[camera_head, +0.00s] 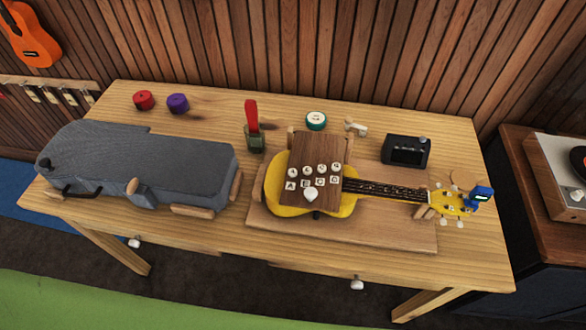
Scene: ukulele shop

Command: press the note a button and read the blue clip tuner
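A yellow ukulele (356,198) lies on a wooden board (390,234) on the table, its neck pointing right. A brown wooden panel (319,148) lies across its body with two rows of small pale buttons. The front row appears lettered A, E, C, G; the note A button (291,186) is leftmost. A pale pick-shaped piece (310,195) lies in front of them. The blue clip tuner (482,192) is on the headstock at the right. Its small screen looks pale green, too small to read. Neither gripper is in view.
A grey case (165,165) fills the table's left. Red (144,100) and purple (177,103) round pieces, a red-handled item (252,122), a green-white round piece (316,120) and a black device (406,150) stand behind. A turntable (560,170) is at right.

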